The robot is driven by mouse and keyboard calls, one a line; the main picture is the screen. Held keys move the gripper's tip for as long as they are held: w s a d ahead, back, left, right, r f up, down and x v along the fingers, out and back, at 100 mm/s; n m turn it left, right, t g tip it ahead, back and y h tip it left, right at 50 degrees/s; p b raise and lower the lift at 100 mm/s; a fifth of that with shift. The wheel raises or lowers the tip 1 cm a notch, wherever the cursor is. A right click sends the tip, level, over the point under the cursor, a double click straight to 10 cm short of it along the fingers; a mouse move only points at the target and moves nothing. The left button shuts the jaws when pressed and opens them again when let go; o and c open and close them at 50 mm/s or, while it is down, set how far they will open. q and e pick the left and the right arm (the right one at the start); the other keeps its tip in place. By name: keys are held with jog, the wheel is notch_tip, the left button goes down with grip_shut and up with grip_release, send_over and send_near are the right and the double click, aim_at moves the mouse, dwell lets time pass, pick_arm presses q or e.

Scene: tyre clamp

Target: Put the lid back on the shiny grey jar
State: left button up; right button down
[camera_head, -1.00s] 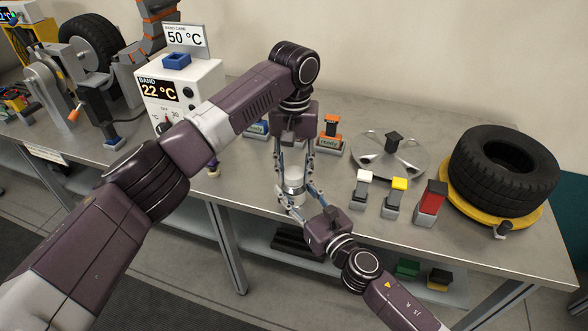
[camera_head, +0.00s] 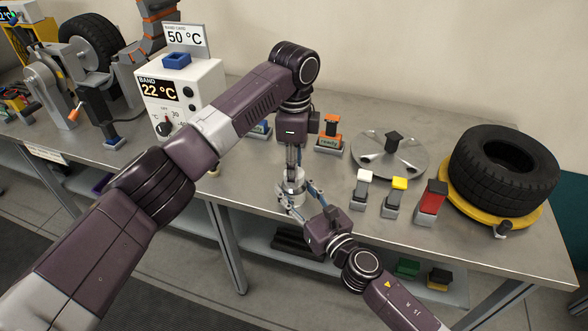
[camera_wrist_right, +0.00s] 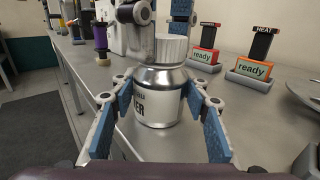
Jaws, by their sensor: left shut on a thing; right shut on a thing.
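The shiny grey jar (camera_head: 293,198) stands upright near the table's front edge; its label shows in the right wrist view (camera_wrist_right: 157,104). My right gripper (camera_head: 299,194) is shut around its body from the front right, one finger on each side in the right wrist view (camera_wrist_right: 160,125). The ribbed pale lid (camera_wrist_right: 173,48) is upright over the jar's mouth. I cannot tell whether it is seated or just above. My left gripper (camera_head: 293,173) points straight down from above, shut on the lid, and mostly hides it in the head view.
Behind are a round metal plate (camera_head: 389,153), "ready" stands (camera_head: 330,140) and the temperature box (camera_head: 180,95). A tyre (camera_head: 503,170) lies far right. The table's front edge is close to the jar.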

pick_arm(q)
jog(key=shift+w+m, duration=0.1)
jog(key=shift+m, duration=0.8)
jog(key=o, duration=1.4)
notch_tip(320, 180, up, 12)
pick_arm(e)
jog(key=c, duration=1)
grip_release()
